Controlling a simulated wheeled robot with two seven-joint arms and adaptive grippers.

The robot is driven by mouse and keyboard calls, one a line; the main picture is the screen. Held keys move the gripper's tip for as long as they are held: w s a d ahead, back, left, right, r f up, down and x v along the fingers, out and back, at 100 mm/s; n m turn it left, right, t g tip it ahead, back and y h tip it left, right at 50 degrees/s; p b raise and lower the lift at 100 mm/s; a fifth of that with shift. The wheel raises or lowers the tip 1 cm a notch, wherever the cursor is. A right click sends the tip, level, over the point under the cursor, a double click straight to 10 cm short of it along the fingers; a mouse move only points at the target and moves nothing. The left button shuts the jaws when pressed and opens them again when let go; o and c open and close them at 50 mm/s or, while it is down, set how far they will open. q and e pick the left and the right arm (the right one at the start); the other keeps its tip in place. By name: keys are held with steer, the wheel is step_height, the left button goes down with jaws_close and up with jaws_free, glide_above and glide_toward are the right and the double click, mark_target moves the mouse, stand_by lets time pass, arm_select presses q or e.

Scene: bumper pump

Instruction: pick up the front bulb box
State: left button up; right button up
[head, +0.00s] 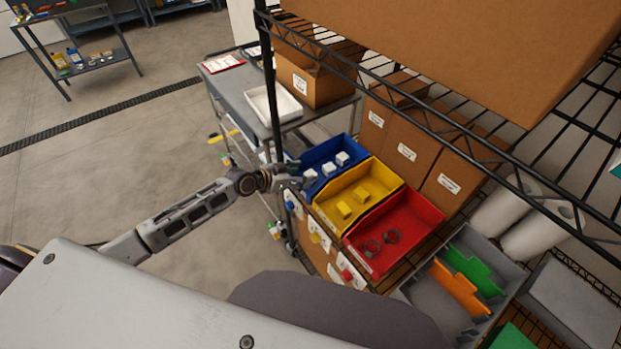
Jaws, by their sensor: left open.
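Three small white boxes, which look like the bulb boxes, sit in a row in the blue bin (320,154) on the wire shelf. The box nearest my gripper (310,176) is at the bin's left front, the middle one (327,169) is beside it, and the far one (342,158) is to the right. My left gripper (301,175) is open at the front left edge of the blue bin, close beside the nearest box. I cannot tell whether it touches the box. The fingers are small and partly blend with the bin. My right gripper is not in view.
A yellow bin (382,178) with yellow blocks and a red bin (432,212) with dark rings stand beside the blue bin. A black shelf post (271,90) rises behind my left gripper. Cardboard boxes (405,150) stand behind the bins. A cart (238,85) stands beyond.

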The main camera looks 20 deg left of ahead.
mark_target(309, 174)
arm_select(q)
steer(key=shift+p+x, duration=0.45)
steer(key=shift+x, duration=2.1)
steer(key=c, duration=1.1)
